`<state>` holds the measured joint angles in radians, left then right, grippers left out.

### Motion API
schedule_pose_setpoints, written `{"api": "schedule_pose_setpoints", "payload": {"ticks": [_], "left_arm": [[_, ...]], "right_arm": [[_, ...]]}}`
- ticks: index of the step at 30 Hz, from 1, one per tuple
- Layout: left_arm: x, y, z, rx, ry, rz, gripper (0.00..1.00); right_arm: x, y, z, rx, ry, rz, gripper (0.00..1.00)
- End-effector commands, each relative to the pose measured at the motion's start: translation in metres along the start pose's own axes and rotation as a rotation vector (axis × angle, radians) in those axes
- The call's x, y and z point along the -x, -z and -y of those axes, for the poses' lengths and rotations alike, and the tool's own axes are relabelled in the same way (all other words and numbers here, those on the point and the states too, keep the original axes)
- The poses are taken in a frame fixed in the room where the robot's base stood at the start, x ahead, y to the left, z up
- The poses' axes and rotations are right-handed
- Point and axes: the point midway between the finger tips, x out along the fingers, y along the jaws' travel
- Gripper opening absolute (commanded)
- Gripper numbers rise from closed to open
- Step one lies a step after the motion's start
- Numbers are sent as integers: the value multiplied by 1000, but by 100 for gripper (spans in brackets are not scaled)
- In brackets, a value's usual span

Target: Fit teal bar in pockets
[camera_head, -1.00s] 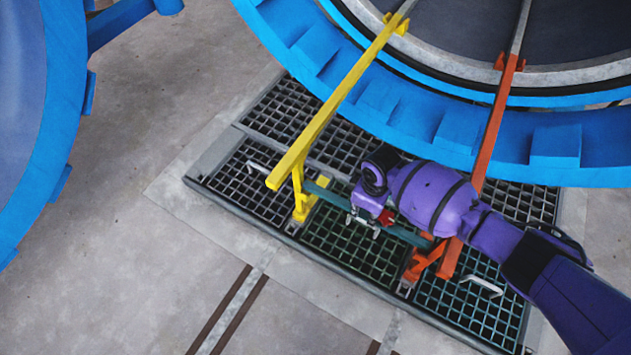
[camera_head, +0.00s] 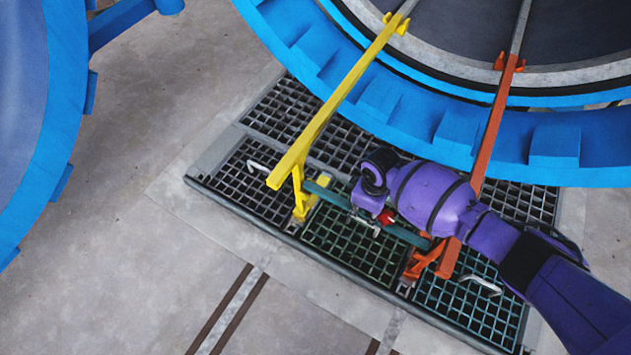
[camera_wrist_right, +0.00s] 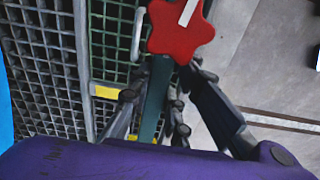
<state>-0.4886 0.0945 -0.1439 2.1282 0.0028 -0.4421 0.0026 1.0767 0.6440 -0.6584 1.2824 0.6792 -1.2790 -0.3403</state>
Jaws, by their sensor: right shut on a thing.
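The teal bar (camera_head: 405,235) spans low over the floor grating, from beside the yellow support's post (camera_head: 301,200) to the orange support's foot (camera_head: 419,263). My right gripper (camera_head: 366,217) is shut on it near its middle and partly hides it. In the right wrist view the teal bar (camera_wrist_right: 152,104) runs between the gripper fingers (camera_wrist_right: 157,112), with a red star-shaped piece (camera_wrist_right: 181,28) over its far part. Whether either bar end sits inside a pocket cannot be told. My left gripper is not in view.
A yellow rail (camera_head: 335,104) and an orange rail (camera_head: 496,125) run from the blue autoclave ring (camera_head: 410,115) down to the supports. My right forearm passes over the orange rail. White handles (camera_head: 481,286) stand on the grating. Open concrete floor (camera_head: 130,270) lies left.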

Motion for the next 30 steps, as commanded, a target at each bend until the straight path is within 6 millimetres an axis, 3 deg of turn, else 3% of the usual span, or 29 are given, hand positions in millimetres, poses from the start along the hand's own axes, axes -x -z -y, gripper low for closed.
{"api": "schedule_pose_setpoints", "payload": {"ticks": [30], "left_arm": [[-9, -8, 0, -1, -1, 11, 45]], "right_arm": [[-25, 0, 0, 0, 0, -1, 0]]}}
